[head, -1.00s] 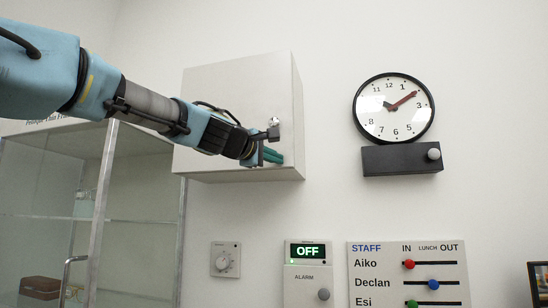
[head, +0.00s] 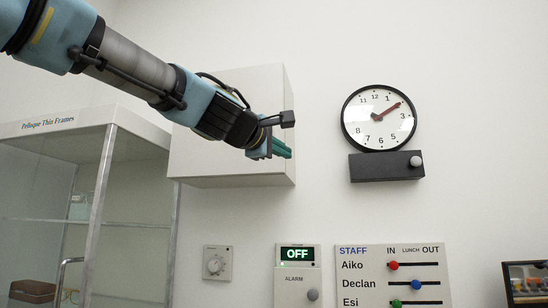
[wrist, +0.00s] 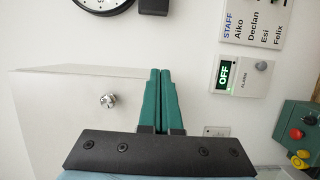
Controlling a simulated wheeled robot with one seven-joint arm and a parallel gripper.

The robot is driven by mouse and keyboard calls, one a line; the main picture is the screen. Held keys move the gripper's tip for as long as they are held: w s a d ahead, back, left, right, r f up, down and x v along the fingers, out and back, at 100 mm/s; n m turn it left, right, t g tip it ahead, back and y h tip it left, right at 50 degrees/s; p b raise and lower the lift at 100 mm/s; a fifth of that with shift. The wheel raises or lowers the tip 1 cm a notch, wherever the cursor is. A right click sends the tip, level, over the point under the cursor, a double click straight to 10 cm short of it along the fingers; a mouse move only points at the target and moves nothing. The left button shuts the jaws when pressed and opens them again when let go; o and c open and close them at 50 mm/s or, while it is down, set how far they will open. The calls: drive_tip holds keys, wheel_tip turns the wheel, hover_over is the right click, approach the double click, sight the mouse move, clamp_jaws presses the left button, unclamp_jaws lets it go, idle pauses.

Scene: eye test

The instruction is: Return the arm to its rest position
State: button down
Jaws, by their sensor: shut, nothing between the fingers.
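My gripper (head: 288,151) is in front of the white wall box (head: 215,155) in the head view, at the end of my arm, which reaches in from the upper left. Its two green fingers are together with nothing between them. In the wrist view, the shut fingers of my gripper (wrist: 160,72) point up the picture, beside the white box (wrist: 60,125). The round metal knob (wrist: 107,100) on the box stands clear, left of the fingers. The knob is hidden behind my gripper in the head view.
A glass cabinet (head: 112,180) stands at the left below my arm. On the wall are a clock (head: 378,117) with a dark box (head: 386,167) under it, a dial (head: 217,262), an alarm panel (head: 298,278) and a staff board (head: 432,290).

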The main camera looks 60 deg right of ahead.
drive_tip(key=w+a+f+t+y, duration=0.2)
drive_tip(key=w+a+f, duration=0.3)
drive_tip(key=w+f, duration=0.4)
drive_tip(key=w+a+f+t+y, duration=0.2)
drive_tip(key=w+a+f+y, duration=0.15)
drive_tip(key=w+f, duration=0.55)
drive_tip(key=w+a+f+t+y, duration=0.2)
drive_tip(key=w+a+f, duration=0.3)
drive_tip(key=w+f, duration=0.4)
drive_tip(key=w+a+f+y, duration=0.2)
drive_tip(key=w+a+f, duration=0.35)
drive_tip(key=a, duration=0.35)
drive_tip(key=w+a+f+y, duration=0.3)
drive_tip(key=w+a+f, duration=0.1)
drive_tip(key=a+f, duration=0.4)
drive_tip(key=s+a+f+g+y, duration=0.1)
drive_tip(key=s+a+f, duration=0.2)
drive_tip(key=a, duration=0.7)
drive_tip(key=s+a+f+g+y, duration=0.1)
drive_tip(key=s+a+f+y, duration=0.1)
drive_tip(key=a+f, duration=0.5)
drive_tip(key=s+a+f+g+y, duration=0.1)
drive_tip(key=s+a+f, duration=0.3)
drive_tip(key=a, duration=1.1)
drive_tip(key=shift+s+a+f+m+y, duration=0.3)
drive_tip(key=shift+f+y, duration=0.1)
drive_tip(key=shift+y, duration=0.25)
drive_tip(key=shift+w+d, duration=0.1)
